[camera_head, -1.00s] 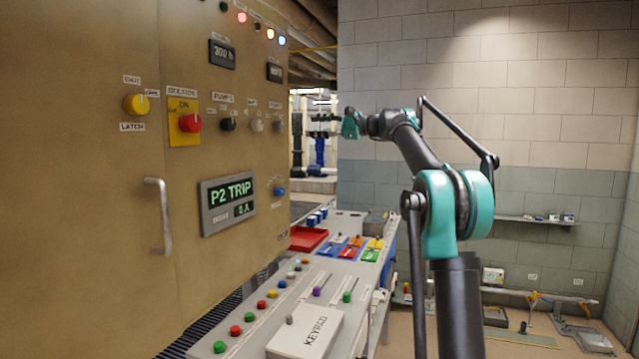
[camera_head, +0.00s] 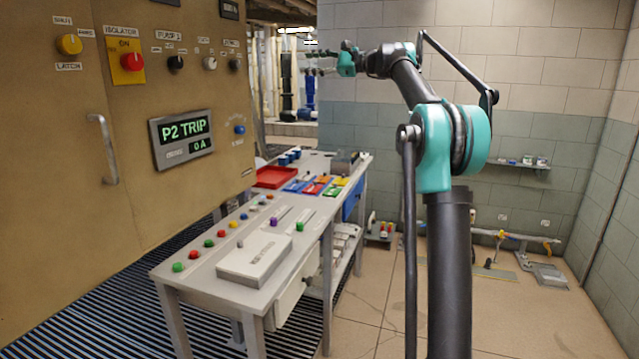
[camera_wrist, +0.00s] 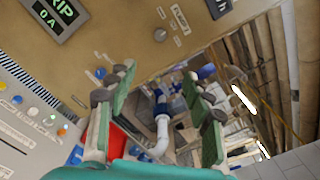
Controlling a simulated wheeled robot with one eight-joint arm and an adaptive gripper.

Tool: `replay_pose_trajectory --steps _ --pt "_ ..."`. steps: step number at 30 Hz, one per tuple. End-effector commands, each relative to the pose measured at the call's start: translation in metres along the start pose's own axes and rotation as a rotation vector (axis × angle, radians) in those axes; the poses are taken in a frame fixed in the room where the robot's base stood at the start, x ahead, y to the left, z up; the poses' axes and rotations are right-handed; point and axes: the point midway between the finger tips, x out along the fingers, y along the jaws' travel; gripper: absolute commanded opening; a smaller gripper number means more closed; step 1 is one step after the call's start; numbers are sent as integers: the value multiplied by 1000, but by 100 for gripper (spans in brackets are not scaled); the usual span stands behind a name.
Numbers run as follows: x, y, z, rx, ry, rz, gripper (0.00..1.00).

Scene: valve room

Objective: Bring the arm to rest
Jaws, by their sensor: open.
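My arm, black and teal, stands at the right of the head view, with its forearm reaching left. My gripper (camera_head: 322,60) is held in the air above the far end of the bench and to the right of the cabinet. In the wrist view my gripper (camera_wrist: 158,82) has its two green-padded fingers spread wide, with nothing between them. Blue and white pipes show beyond the gap.
The tan cabinet (camera_head: 60,190) with knobs and a "P2 TRIP" display (camera_head: 184,138) stands at left. A wall shelf (camera_head: 520,165) is at right. Tiled floor is open at lower right.

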Motion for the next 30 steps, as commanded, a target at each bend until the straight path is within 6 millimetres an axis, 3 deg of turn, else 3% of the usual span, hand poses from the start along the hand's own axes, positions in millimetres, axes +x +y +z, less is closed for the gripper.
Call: replay_pose_trajectory --steps 11,17,23,26,30 --pt "-6 45 -23 -96 77 79 51" --pt "-16 90 -45 -188 146 158 51" --pt "-36 158 -74 -316 236 276 51" --pt "-55 209 -94 -407 295 364 51" --pt "-92 294 -123 -552 380 516 51"
